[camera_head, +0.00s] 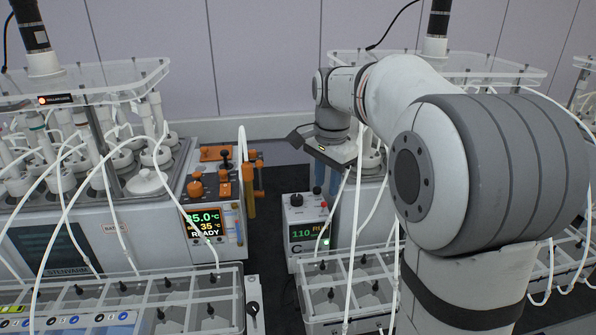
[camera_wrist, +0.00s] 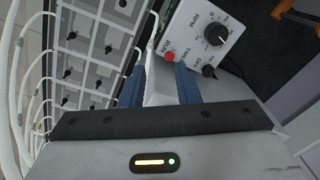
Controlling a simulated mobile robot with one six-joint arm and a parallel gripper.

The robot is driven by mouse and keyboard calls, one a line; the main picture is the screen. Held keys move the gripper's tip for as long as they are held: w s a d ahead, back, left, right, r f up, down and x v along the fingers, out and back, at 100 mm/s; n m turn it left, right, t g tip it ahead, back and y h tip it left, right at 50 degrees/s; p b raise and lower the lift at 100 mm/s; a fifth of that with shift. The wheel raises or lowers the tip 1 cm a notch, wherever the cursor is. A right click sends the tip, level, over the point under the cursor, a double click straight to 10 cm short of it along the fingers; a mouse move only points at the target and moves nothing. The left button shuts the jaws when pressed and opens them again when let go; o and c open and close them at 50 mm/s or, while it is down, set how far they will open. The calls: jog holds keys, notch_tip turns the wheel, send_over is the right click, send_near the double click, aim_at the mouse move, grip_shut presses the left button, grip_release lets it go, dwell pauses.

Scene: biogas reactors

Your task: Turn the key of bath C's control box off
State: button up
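Bath C's control box (camera_head: 307,221) stands at the middle of the head view, with a lit display, a "C" mark and small controls on its top. In the wrist view the box (camera_wrist: 190,39) is at the upper right, showing a large RPM dial (camera_wrist: 216,35), a red RUN button (camera_wrist: 169,57) and a small black knob (camera_wrist: 209,71) by an OFF label. I cannot make out a key for certain. My gripper (camera_wrist: 159,88) has its blue fingers apart, beside the box's panel, with a pale surface showing between them. In the head view my gripper (camera_head: 326,178) points down just above and behind the box.
A clear-lidded rack (camera_head: 350,290) with black-knobbed cells stands before the box. White hoses (camera_head: 359,215) hang close to my gripper. The left bath's orange-fitted control unit (camera_head: 212,215) reads READY. A dark gap (camera_head: 272,215) lies between the units.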

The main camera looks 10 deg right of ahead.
aim_at(317, 191)
jog(key=w+m, duration=0.2)
jog(key=w, duration=0.1)
jog(key=w+m, duration=0.2)
jog(key=w, duration=0.2)
jog(key=w+m, duration=0.2)
jog(key=w, duration=0.1)
jog(key=shift+w+g+p, duration=0.3)
jog(key=shift+g+p, duration=0.05)
jog(key=shift+g, duration=0.05)
notch_tip(317, 191, down, 8)
jog(key=shift+r, duration=0.15)
grip_shut()
